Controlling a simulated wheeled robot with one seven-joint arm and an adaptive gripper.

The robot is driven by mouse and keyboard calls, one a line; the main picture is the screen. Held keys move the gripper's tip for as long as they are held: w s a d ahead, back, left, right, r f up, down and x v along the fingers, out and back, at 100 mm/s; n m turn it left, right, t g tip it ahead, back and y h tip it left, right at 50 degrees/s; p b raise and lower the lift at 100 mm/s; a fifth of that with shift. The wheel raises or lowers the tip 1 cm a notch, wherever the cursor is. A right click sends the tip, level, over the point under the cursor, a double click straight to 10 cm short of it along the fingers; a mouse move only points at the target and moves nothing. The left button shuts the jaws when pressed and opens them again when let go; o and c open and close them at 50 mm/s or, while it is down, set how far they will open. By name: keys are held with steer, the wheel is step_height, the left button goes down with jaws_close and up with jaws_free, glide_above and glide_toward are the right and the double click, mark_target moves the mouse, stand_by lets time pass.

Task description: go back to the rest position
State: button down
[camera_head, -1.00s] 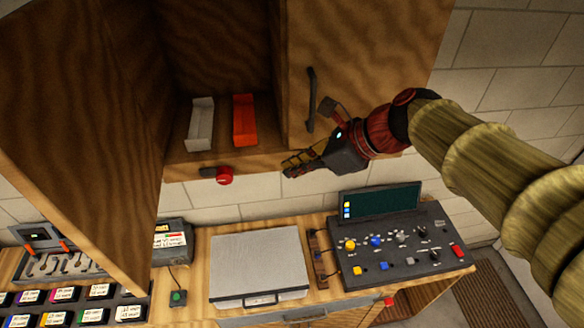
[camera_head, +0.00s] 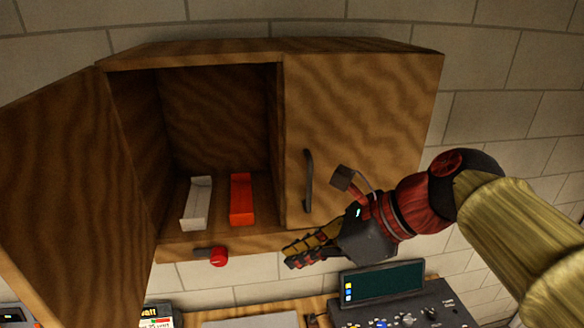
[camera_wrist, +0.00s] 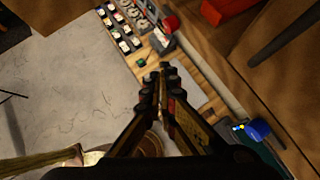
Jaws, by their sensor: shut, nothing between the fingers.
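My gripper (camera_head: 290,257) is shut and empty in the head view, just below and in front of the wall cabinet, its fingers pointing left. In the wrist view my gripper (camera_wrist: 158,85) has its fingertips together, with the counter and floor below. The wall cabinet (camera_head: 365,125) has its left door (camera_head: 75,180) swung open and its right door shut, with a dark handle (camera_head: 308,182). My gripper touches nothing that I can see.
A white tray (camera_head: 196,203) and a red tray (camera_head: 242,199) stand inside the cabinet. A red knob (camera_head: 219,257) sticks out under it. Below are a control panel (camera_head: 410,310) with a screen (camera_head: 383,281) and the counter (camera_wrist: 208,82).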

steer(key=s+d+f+n+h+b, duration=0.2)
steer(key=d+f+n+b, duration=0.3)
steer(key=f+b, duration=0.5)
steer(key=s+d+f+n+t+h+b, duration=0.1)
steer(key=s+d+f+n+h+b, duration=0.2)
steer(key=f, duration=1.7)
steer(key=s+d+f+n+t+h+b, duration=0.1)
steer(key=s+d+f+n+h+b, duration=0.1)
steer(key=d+f+n+b, duration=0.7)
step_height(320, 180, down, 6)
steer(key=n+h+b, duration=0.1)
steer(key=n+b, duration=0.4)
steer(key=b, duration=0.3)
steer(key=shift+s+f+n+b, duration=0.2)
steer(key=shift+s+n+b, duration=0.1)
steer(key=shift+b, duration=0.1)
steer(key=c, duration=2.5)
jaws_free()
steer(key=shift+d, duration=0.1)
steer(key=shift+c, duration=0.2)
